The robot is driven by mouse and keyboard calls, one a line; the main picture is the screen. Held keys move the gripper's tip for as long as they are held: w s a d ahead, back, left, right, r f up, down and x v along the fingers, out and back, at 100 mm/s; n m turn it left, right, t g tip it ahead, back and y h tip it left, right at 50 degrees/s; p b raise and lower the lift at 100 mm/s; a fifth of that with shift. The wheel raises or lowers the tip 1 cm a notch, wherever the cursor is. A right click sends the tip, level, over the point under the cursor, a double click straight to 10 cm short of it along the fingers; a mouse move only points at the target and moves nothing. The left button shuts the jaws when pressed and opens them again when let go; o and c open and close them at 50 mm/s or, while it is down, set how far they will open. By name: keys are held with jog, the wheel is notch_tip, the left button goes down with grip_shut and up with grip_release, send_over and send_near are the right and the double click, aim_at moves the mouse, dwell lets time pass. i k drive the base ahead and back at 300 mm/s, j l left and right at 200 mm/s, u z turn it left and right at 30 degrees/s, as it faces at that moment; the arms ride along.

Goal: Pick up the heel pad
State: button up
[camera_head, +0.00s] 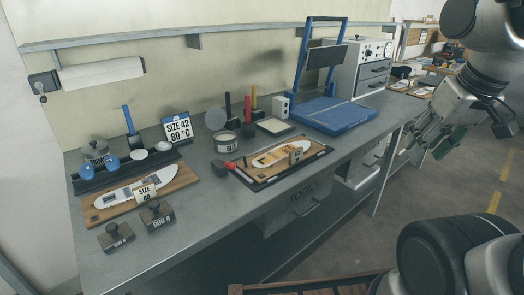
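I cannot single out the heel pad with certainty. On the left of the bench, a white insole (120,194) lies on a wooden board with a "SIZE 40" card (145,191). A second, tan insole (272,157) lies on a board in a dark tray (318,155) at mid-bench. Small white discs (138,155) and blue rounded pieces (111,163) sit on the dark rack (90,182) at the back left. My gripper (428,146) is at the upper right, past the bench's front edge, far from these pieces. Its fingers look apart, with nothing visible between them.
Two dark weights (157,215) stand at the front left. A red-ended hammer (229,167), a tin (226,142) and a "SIZE 42 80 °C" sign (177,129) stand mid-bench. A blue press (334,115) stands at the right. The front-centre bench surface (190,240) is clear.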

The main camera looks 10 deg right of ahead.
aim_at(163, 145)
jog(key=i+j+u, duration=0.1)
jog(key=j+u, duration=0.15)
jog(key=u, duration=0.15)
jog(key=i+j+u, duration=0.15)
jog(key=u, duration=0.2)
jog(key=i+j+u, duration=0.15)
jog(key=u, duration=0.25)
jog(key=j, duration=0.1)
